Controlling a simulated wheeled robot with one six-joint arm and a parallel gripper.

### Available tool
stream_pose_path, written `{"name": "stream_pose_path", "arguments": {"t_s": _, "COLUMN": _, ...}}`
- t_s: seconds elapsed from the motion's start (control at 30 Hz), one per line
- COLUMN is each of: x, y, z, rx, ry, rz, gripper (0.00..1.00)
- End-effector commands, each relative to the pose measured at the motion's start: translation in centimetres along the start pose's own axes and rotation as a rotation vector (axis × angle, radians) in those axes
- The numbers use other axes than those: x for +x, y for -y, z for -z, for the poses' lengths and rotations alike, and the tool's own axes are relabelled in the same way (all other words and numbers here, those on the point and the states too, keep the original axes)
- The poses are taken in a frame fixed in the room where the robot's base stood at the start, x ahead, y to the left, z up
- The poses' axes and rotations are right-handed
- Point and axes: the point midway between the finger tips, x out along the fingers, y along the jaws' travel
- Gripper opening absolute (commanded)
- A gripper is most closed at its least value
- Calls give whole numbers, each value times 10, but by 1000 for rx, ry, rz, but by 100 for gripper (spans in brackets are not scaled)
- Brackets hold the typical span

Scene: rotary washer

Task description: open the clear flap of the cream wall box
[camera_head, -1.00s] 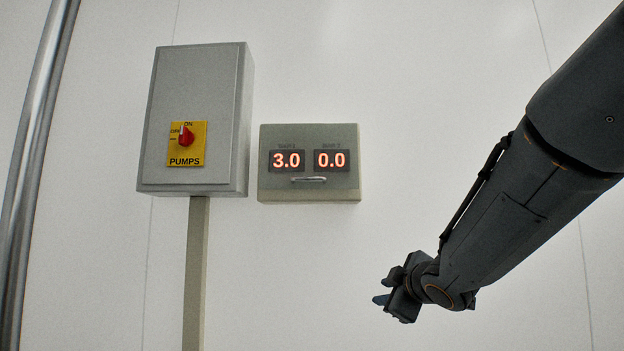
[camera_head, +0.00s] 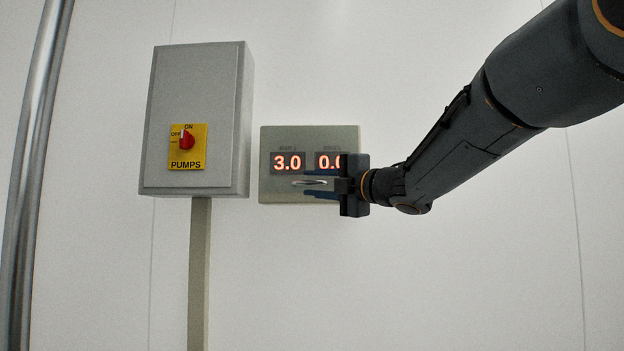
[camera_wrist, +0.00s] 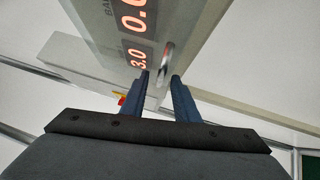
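The cream wall box (camera_head: 281,137) hangs on the white wall with two lit displays reading 3.0 and 0.0 (the second partly covered by my gripper). Its clear flap is hard to make out; a small silver bar handle (camera_head: 309,183) sits low on the box front. The handle also shows in the wrist view (camera_wrist: 167,58). My gripper (camera_head: 306,183) is at the handle's height, in front of the box's lower right. In the wrist view its two blue fingers (camera_wrist: 160,76) are apart, with the handle just beyond and between the tips. I cannot tell whether they touch it.
A grey pump box (camera_head: 197,95) with a red switch (camera_head: 187,140) on a yellow plate stands just left of the cream box. A grey post (camera_head: 199,270) runs below it. A metal pipe (camera_head: 35,170) rises at far left. The wall below is clear.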

Motion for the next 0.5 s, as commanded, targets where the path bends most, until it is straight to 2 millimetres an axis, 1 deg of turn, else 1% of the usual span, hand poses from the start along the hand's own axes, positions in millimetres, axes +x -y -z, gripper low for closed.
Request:
{"name": "stream_pose_path", "arguments": {"t_s": 0.1, "x": 8, "y": 0, "z": 1, "rx": 0, "ry": -1, "rz": 1, "gripper": 28}}
{"name": "stream_pose_path", "arguments": {"t_s": 0.37, "x": 9, "y": 1, "z": 0, "rx": 0, "ry": 0, "rz": 1, "gripper": 28}}
{"name": "stream_pose_path", "arguments": {"t_s": 0.4, "x": 9, "y": 1, "z": 0, "rx": 0, "ry": 0, "rz": 1, "gripper": 26}}
{"name": "stream_pose_path", "arguments": {"t_s": 0.47, "x": 9, "y": 1, "z": 0, "rx": 0, "ry": 0, "rz": 1, "gripper": 16}}
{"name": "stream_pose_path", "arguments": {"t_s": 0.5, "x": 9, "y": 1, "z": 0, "rx": 0, "ry": 0, "rz": 1, "gripper": 9}}
